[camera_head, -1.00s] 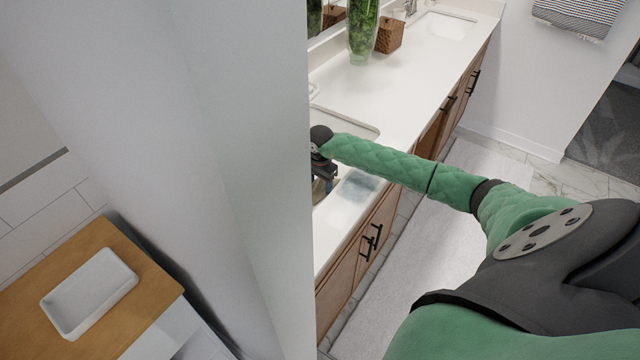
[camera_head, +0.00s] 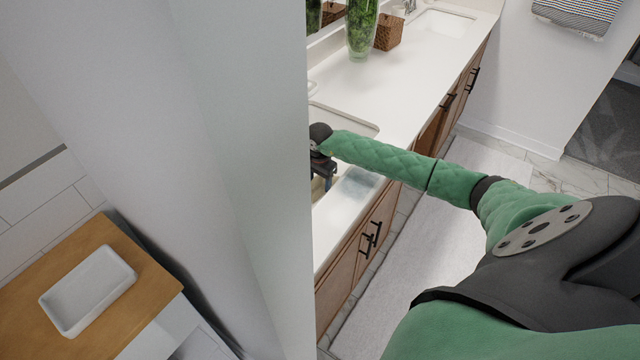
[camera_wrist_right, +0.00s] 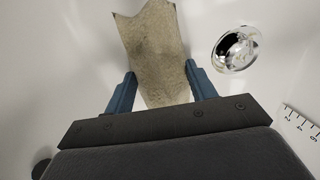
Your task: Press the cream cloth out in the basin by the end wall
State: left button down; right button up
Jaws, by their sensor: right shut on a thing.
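The cream cloth (camera_wrist_right: 153,42) is crumpled and hangs between the two blue fingers of my right gripper (camera_wrist_right: 160,70) in the right wrist view. The gripper is shut on it. Around it is the white basin (camera_wrist_right: 60,55), with a round chrome drain (camera_wrist_right: 235,50) to the right of the cloth. In the head view my right gripper (camera_head: 323,172) is over the near basin (camera_head: 346,119), beside the wall edge that hides part of both. My left gripper is not in view.
A pale bluish dish (camera_head: 357,187) lies on the counter by the gripper. Further back are a plant vase (camera_head: 361,35), a woven box (camera_head: 389,33) and a second basin (camera_head: 445,23). A wall corner (camera_head: 255,200) stands close on the left. A white tray (camera_head: 88,290) sits on wood.

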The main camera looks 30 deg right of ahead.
aim_at(320, 181)
jog(key=shift+s+f, duration=0.1)
jog(key=shift+f, duration=0.05)
dwell(0.3)
jog(key=shift+r+p, duration=1.05)
jog(key=shift+r, duration=2.9)
notch_tip(320, 181, up, 12)
jog(key=p, duration=0.2)
jog(key=shift+r, duration=0.1)
